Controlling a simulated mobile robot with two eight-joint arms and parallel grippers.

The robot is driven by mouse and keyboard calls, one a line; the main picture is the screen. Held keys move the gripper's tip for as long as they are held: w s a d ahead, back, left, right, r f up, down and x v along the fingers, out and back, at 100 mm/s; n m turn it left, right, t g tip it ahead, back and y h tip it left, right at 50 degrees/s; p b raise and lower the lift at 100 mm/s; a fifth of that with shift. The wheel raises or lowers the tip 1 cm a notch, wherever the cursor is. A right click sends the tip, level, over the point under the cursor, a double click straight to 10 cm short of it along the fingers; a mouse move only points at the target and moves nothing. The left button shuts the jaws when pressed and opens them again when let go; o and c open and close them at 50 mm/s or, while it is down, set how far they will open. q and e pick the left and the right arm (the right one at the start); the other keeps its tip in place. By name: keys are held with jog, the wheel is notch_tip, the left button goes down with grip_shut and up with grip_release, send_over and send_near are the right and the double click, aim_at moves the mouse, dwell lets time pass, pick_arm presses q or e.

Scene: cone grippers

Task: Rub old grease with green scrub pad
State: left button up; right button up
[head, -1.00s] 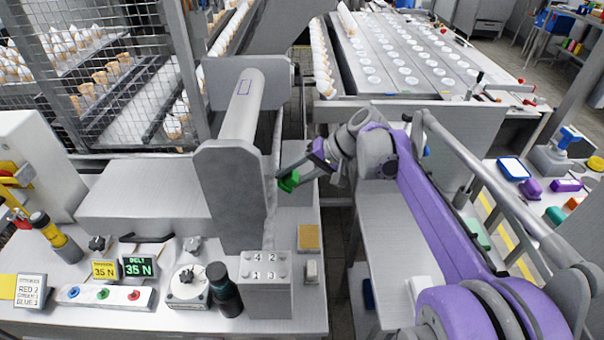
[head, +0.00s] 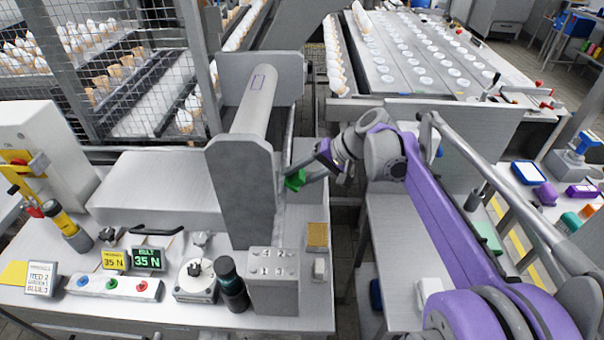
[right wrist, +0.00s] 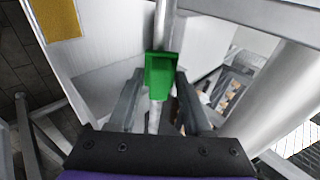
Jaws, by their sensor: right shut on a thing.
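The green scrub pad (head: 295,181) is between the fingers of my right gripper (head: 306,176), beside the right edge of the grey upright plate (head: 240,185). In the right wrist view the pad (right wrist: 161,70) sits at the tips of the gripper (right wrist: 160,84), in front of a narrow metal bar (right wrist: 154,121). I cannot tell whether the pad touches the bar or plate. The old grease cannot be clearly made out; the pad and gripper hide part of the bar. My left gripper is not in view.
A grey roller (head: 252,100) runs back from the plate. A tan sponge-like block (head: 317,236) and a numbered block (head: 273,280) stand on the bench near the plate. A dark bottle (head: 229,282) and control buttons (head: 112,286) are in front. A wire-mesh guard (head: 135,75) stands behind.

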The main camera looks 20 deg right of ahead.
jog(key=shift+x, duration=0.8)
jog(key=shift+s, duration=0.1)
